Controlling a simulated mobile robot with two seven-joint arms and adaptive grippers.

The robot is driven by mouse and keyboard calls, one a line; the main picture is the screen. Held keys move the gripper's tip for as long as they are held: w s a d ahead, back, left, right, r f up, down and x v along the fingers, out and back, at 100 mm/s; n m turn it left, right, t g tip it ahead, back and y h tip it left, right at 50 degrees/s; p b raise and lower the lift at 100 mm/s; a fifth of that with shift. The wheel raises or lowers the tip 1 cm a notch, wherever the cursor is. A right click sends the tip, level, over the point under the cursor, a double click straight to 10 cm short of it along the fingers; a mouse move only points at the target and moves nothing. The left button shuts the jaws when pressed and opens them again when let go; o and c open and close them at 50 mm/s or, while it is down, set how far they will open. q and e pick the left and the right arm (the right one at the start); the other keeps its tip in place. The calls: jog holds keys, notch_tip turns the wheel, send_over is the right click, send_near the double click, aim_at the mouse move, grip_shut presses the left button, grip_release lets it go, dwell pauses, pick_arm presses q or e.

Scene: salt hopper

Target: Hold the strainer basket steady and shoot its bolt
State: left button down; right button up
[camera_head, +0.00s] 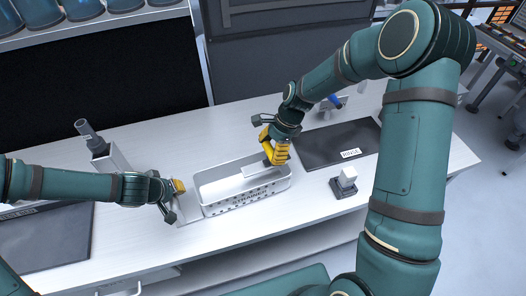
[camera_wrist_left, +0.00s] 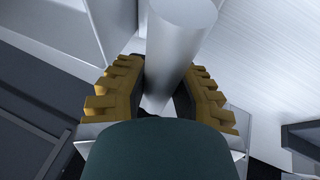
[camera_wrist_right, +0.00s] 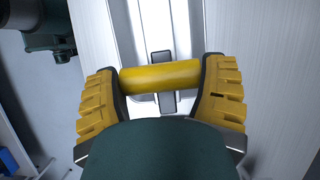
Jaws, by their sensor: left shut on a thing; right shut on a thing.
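The strainer basket (camera_head: 246,198) is a pale metal box with holes and lettering along its front, standing on the white counter. My left gripper (camera_head: 180,187) is at its left end. In the left wrist view my left gripper (camera_wrist_left: 160,95) is shut on a smooth grey round bar (camera_wrist_left: 180,35); its join to the basket is not clear. My right gripper (camera_head: 270,152) is over the basket's back right part. In the right wrist view my right gripper (camera_wrist_right: 162,82) is shut on a yellow crossbar (camera_wrist_right: 160,77), above a grey metal slide (camera_wrist_right: 160,45). The bolt's end is hidden.
The white counter (camera_head: 310,215) is clear in front of the basket. A dark mat (camera_head: 330,147) with a white label lies to the right, a small white block on a dark base (camera_head: 345,183) before it. Another dark panel (camera_head: 50,235) is at left. A grey upright fixture (camera_head: 105,155) stands behind my left arm.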

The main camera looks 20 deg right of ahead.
pick_arm(q)
jog(key=shift+a, duration=0.15)
pick_arm(e)
jog(key=shift+d, duration=0.15)
jog(key=o, duration=1.2)
jog(key=v, duration=1.2)
pick_arm(q)
jog(key=c, duration=0.8)
grip_release()
